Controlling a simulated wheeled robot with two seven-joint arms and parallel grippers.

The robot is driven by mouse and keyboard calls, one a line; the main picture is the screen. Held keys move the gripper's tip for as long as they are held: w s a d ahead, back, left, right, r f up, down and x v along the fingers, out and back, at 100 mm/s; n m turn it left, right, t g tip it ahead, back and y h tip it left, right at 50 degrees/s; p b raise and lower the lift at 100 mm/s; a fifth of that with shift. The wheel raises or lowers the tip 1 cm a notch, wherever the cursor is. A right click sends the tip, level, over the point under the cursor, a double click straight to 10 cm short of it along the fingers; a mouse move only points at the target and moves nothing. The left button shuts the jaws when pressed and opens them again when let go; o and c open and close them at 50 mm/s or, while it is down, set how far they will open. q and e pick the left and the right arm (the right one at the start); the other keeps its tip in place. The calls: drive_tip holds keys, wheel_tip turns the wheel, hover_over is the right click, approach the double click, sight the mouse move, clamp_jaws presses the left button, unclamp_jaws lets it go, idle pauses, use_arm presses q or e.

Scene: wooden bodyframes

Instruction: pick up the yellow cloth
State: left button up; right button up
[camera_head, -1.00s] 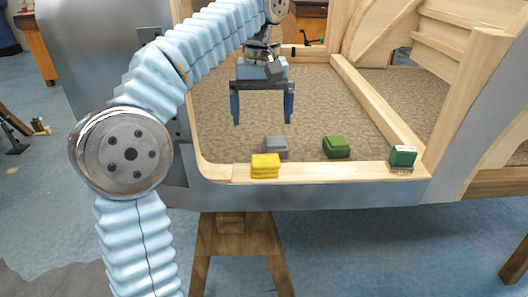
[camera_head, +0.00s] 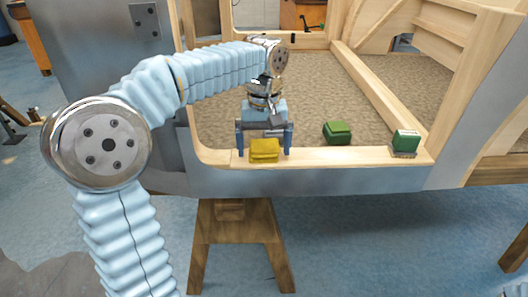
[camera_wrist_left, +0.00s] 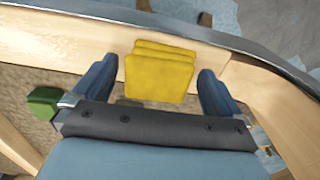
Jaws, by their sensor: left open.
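The yellow cloth (camera_head: 265,151), a small folded stack, lies on the front wooden rail of the frame. In the left wrist view the cloth (camera_wrist_left: 160,72) sits between the two fingers, with a gap on each side. My left gripper (camera_head: 264,152) is open and lowered around the cloth, one finger to each side. It also shows in the left wrist view (camera_wrist_left: 158,90). My right gripper is not in view.
A green and white box (camera_head: 405,143) stands on the rail's right end. The wooden rail (camera_head: 350,156) between is clear. A wooden sawhorse (camera_head: 235,225) stands below.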

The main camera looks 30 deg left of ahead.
use_arm(q)
drive_tip(key=shift+f, duration=0.1)
drive_tip(key=shift+c, duration=0.3)
drive_tip(key=c, duration=0.9)
drive_tip(key=shift+c, duration=0.2)
wheel_tip(320, 180, up, 3)
drive_tip(key=shift+f, duration=0.1)
drive_tip(key=s+d+r, duration=0.7)
drive_tip(key=d+r, duration=0.3)
drive_tip(key=d, duration=0.2)
drive_tip(key=shift+s+p, duration=0.25)
drive_tip(key=shift+p, duration=0.2)
drive_tip(key=shift+r, duration=0.1)
